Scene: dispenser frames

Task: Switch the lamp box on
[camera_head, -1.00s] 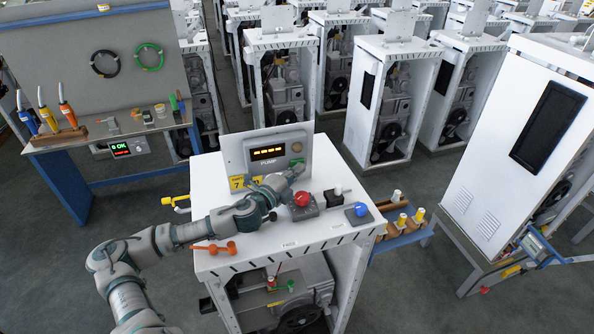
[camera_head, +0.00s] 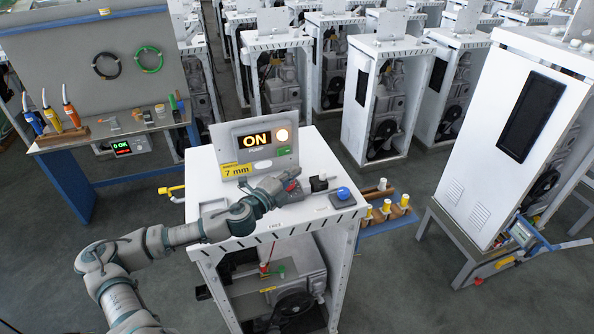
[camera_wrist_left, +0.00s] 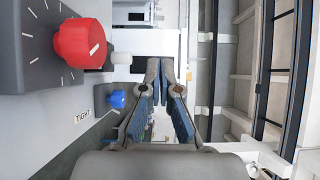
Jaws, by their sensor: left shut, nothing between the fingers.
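The lamp box (camera_head: 226,142) is a grey panel upright on the back of the white cabinet top. Its display (camera_head: 256,141) reads ON and its round lamp (camera_head: 282,135) glows. My left gripper (camera_head: 284,179) is shut and empty in front of the panel, over the red knob, which it mostly hides. In the left wrist view the red knob (camera_wrist_left: 80,43) sits on a dark dial plate left of the shut fingers (camera_wrist_left: 160,70), apart from them. My right gripper is out of view.
A blue knob (camera_head: 343,193) and a black switch-like part (camera_head: 319,183) stand to the right on the cabinet top. A yellow handle (camera_head: 172,190) sticks out at the left. A blue shelf with yellow-capped parts (camera_head: 386,207) is beside the cabinet. A large white cabinet (camera_head: 493,150) stands at right.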

